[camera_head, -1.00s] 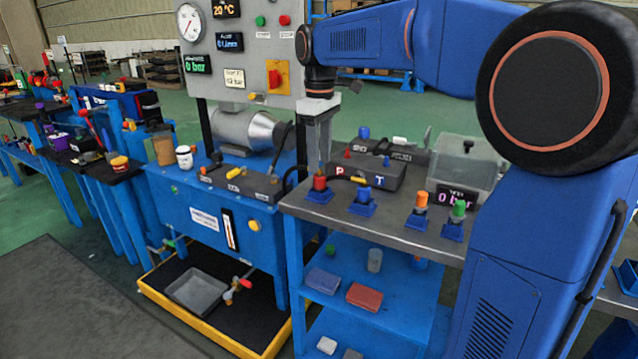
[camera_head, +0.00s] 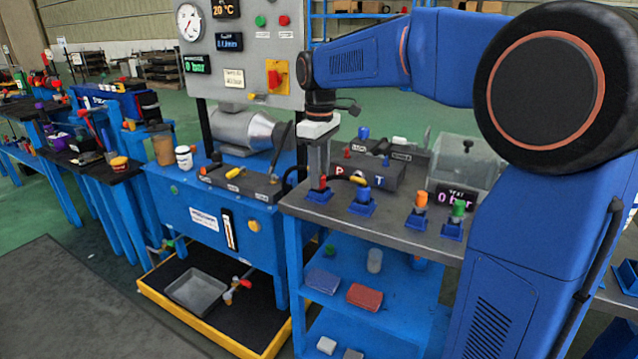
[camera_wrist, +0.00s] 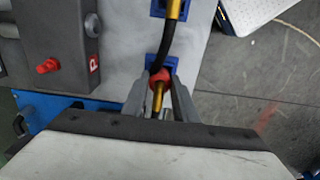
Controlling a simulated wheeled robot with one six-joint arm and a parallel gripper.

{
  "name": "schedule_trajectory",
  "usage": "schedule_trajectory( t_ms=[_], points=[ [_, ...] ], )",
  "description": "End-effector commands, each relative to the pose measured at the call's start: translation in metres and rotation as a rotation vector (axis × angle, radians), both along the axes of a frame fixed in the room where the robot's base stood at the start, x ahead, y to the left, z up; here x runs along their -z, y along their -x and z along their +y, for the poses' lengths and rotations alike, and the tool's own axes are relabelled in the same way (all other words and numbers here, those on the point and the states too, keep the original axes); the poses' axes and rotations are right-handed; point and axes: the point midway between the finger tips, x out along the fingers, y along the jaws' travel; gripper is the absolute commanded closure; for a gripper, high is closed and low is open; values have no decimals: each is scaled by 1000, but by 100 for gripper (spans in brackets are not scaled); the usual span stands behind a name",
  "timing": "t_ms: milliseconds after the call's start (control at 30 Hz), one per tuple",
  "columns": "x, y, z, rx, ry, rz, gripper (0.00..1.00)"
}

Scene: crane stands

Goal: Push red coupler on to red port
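The red coupler (camera_wrist: 160,75) stands in a blue holder (camera_wrist: 165,60) on the grey bench, with a black hose running from it. In the head view the coupler (camera_head: 323,184) is partly hidden by my fingers. My gripper (camera_head: 319,172) points down over it. In the wrist view my gripper's two fingers (camera_wrist: 160,88) are on either side of the coupler, close to it. Whether they press on it cannot be told. The red port (camera_wrist: 48,66) sticks out of a grey block beside the letter P. It also shows in the head view (camera_head: 347,154).
A blue coupler (camera_head: 363,194) in a blue holder stands just right. Orange (camera_head: 420,200) and green (camera_head: 458,210) capped pieces stand further right, near a display (camera_head: 457,197). The grey port block (camera_head: 375,178) is behind. A tall panel (camera_head: 245,55) rises to the left.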

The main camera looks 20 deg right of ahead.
Motion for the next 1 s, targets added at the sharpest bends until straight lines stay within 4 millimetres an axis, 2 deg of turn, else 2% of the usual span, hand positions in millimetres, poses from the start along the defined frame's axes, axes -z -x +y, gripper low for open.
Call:
schedule_trajectory(
  t_ms=[267, 1000],
  points=[
    [-3, 0, 0, 0, -1, -1, 99],
    [-33, 0, 0, 0, 0, -1, 99]
  ],
)
